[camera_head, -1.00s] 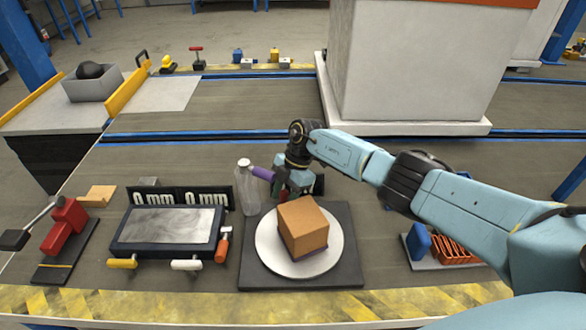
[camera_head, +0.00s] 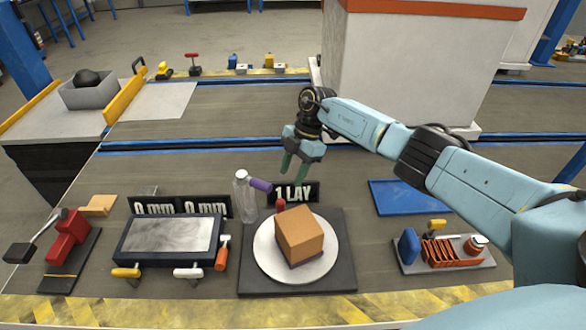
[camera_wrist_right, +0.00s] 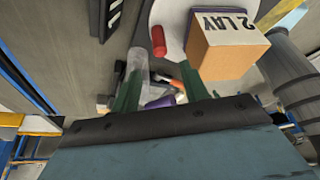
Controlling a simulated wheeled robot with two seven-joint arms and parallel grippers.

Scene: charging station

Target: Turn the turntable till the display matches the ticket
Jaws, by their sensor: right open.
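The turntable is a white disc (camera_head: 268,258) on a dark square base (camera_head: 343,262), with a brown box (camera_head: 300,236) on it. A red peg (camera_head: 280,205) stands at its rear edge and also shows in the right wrist view (camera_wrist_right: 158,41). A black sign (camera_head: 293,193) behind the disc reads "1 LAY". In the right wrist view, a side of the box (camera_wrist_right: 222,50) reads "2 LAY". I cannot tell which text is display or ticket. My right gripper (camera_head: 295,168) is open and empty, above and behind the turntable. My left gripper is not in view.
A clear bottle (camera_head: 242,194) and a purple cylinder (camera_head: 260,184) stand left of the sign. A black-framed panel (camera_head: 165,238) and a red lever device (camera_head: 68,237) are at left. A blue tray (camera_head: 402,197) and an orange rack (camera_head: 450,251) are at right.

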